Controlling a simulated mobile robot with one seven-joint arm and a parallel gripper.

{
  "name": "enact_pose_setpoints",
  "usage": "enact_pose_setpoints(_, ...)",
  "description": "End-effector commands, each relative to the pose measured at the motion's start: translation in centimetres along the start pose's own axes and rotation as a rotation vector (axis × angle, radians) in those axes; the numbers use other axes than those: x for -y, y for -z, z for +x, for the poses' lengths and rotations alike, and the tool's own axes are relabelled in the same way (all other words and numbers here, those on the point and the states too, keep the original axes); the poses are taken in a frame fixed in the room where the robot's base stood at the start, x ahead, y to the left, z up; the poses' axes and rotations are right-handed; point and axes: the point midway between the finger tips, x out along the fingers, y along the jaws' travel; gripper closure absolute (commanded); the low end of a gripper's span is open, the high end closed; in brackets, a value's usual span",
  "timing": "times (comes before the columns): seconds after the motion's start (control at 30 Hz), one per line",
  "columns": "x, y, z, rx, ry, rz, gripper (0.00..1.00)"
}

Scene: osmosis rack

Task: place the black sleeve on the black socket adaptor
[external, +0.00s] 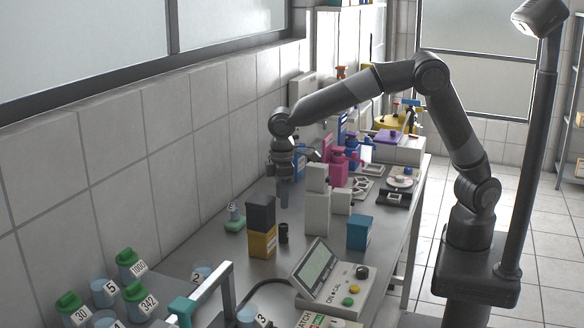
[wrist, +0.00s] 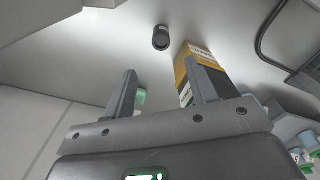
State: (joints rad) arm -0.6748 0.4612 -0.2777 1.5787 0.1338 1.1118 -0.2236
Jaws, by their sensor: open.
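A short black cylinder (external: 283,233) stands upright on the bench beside the yellow-and-black box. It also shows in the wrist view (wrist: 161,38), with a dark round top, ahead of my fingertips. I cannot tell whether it is the sleeve or the socket adaptor, and I cannot make out a second such piece. My gripper (external: 284,203) points down above the bench, behind the cylinder and apart from it. In the wrist view my gripper (wrist: 160,70) has its two fingers wide apart with nothing between them.
The yellow-and-black box (external: 261,240) stands close left of the cylinder. A green-based item (external: 235,223) is left of it. White blocks (external: 317,205) and a blue box (external: 359,232) stand to the right. A control console (external: 335,280) and green-capped bottles (external: 130,262) are nearer the camera.

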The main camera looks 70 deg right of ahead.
Motion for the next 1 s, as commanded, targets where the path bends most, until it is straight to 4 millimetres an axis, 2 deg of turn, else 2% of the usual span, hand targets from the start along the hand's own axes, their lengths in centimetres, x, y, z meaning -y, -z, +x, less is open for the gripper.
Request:
enact_pose_setpoints(0.07,0.4,-0.4,0.5,0.011,0.006,0.001,0.48)
enact_pose_setpoints(0.3,0.4,-0.4,4.2,0.012,0.005,0.002,0.48)
enact_pose_setpoints(0.53,0.3,-0.4,6.0,0.01,0.004,0.0,0.48)
enact_pose_setpoints(0.8,0.3,-0.5,9.9,0.012,0.004,0.001,0.48)
enact_pose_setpoints(1.0,0.3,-0.4,10.6,0.007,0.004,0.001,0.48)
